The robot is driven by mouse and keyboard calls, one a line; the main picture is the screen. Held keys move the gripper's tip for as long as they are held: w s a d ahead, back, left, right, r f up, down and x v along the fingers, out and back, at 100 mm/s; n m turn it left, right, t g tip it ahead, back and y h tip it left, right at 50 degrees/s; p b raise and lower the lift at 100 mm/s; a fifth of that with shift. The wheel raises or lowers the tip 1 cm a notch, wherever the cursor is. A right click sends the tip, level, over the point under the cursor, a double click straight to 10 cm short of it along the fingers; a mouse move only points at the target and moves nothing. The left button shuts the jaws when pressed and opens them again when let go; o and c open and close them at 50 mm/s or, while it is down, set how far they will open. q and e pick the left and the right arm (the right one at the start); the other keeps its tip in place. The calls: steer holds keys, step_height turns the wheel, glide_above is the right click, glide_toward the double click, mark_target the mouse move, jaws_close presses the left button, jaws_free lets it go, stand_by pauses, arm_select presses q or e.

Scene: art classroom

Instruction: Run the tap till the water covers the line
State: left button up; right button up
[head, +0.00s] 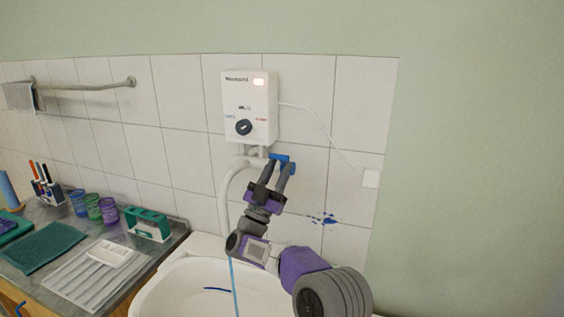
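A white water heater (249,108) hangs on the tiled wall, with a blue tap handle (281,158) at its lower right. A white curved spout (224,200) runs down from it. A thin blue stream of water (235,286) falls into the white basin (170,291). A dark blue line (216,289) shows inside the basin. The water level there is hard to make out. My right gripper (280,168) is at the blue handle, its fingers apart and overlapping it. Whether they clamp it is unclear. My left gripper is out of view.
The counter at left holds a drying rack (97,272), a dark green mat (42,248), several coloured cups (93,207) and a green holder (148,224). A towel rail (90,86) is on the wall. Blue splashes (323,218) mark the tiles to the right.

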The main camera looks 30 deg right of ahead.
steer(key=v, duration=0.4)
steer(key=shift+s+a+f, duration=0.1)
steer(key=shift+a+f, duration=0.15)
